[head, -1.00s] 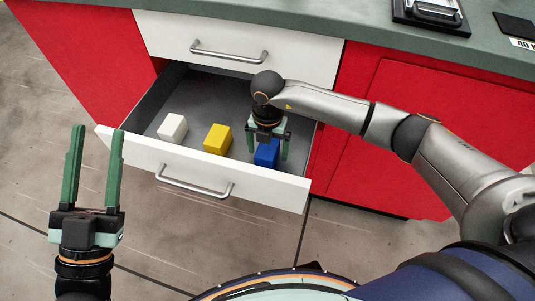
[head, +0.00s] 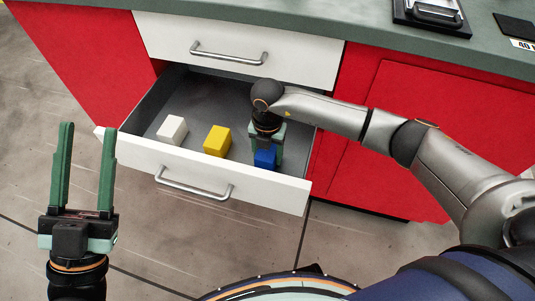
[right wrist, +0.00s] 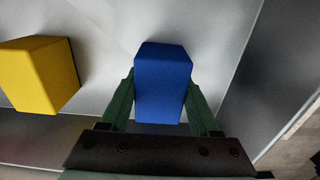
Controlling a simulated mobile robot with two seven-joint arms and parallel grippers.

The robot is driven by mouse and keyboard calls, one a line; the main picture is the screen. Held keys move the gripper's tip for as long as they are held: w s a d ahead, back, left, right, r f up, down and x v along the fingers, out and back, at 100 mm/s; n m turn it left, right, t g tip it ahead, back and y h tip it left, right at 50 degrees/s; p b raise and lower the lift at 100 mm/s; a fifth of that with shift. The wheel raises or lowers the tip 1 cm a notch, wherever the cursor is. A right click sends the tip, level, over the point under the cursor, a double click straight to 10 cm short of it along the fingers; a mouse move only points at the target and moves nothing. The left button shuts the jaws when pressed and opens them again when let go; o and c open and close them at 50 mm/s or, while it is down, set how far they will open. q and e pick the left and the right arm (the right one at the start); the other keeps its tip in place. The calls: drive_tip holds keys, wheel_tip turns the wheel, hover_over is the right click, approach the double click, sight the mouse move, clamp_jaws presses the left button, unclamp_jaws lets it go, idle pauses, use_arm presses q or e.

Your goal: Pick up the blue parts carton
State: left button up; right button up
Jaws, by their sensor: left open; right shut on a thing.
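The blue parts carton (head: 265,157) is in the open lower drawer, near its right end and close to the front panel. My right gripper (head: 265,150) reaches down into the drawer and is shut on the carton. In the right wrist view the blue carton (right wrist: 163,85) sits between the two green fingers, which touch its sides. I cannot tell whether it is clear of the drawer floor. My left gripper (head: 82,168) is open and empty, in front of the drawer's left end.
A yellow carton (head: 217,141) and a white carton (head: 172,130) stand in the same drawer (head: 145,150), left of the blue one. The yellow carton also shows in the right wrist view (right wrist: 40,75). The closed upper drawer (head: 290,55) and green counter (head: 370,40) are above.

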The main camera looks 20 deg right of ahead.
clamp_jaws()
drive_tip(key=shift+r, duration=0.15)
